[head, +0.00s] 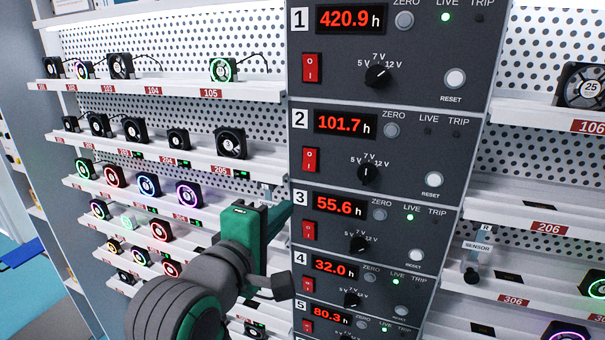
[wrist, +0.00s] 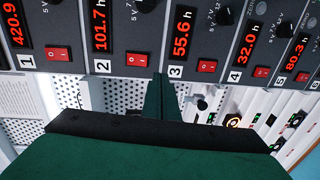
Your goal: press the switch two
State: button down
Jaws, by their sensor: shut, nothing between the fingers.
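Switch two is a red rocker (head: 310,160) at the left of panel 2 (head: 340,180) on the dark tester column. Panel 2's display (head: 345,122) reads 101.7 h and its LIVE lamp (head: 428,132) is dark. In the wrist view switch two (wrist: 137,59) is upper middle, beside the number 2 label. My gripper (head: 288,208) is shut and empty, at the column's left edge beside panel 3, lower than switch two. In the wrist view its green fingertips (wrist: 160,80) point between switch two and the number 3 label, apart from the switch as far as I can tell.
Panels 1, 3, 4 and 5 have similar red switches, among them switch one (head: 312,67) and switch three (head: 309,231); their LIVE lamps look green. Shelves of small fans (head: 230,142) stand left of the column. More shelves and a sensor (head: 472,272) are at right.

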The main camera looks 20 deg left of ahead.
aim_at(308, 168)
jog(key=r, duration=0.1)
jog(key=s+r, duration=0.1)
jog(key=r, duration=0.1)
jog(key=s+r, duration=0.1)
jog(key=shift+s+a+r, duration=0.2)
jog(key=shift+s+a, duration=0.05)
jog(key=w, duration=0.4)
jog(key=w+f, duration=0.1)
jog(key=w, duration=0.9)
jog(key=shift+d+f, duration=0.25)
jog(key=shift+f, duration=0.15)
jog(key=shift+a, duration=0.1)
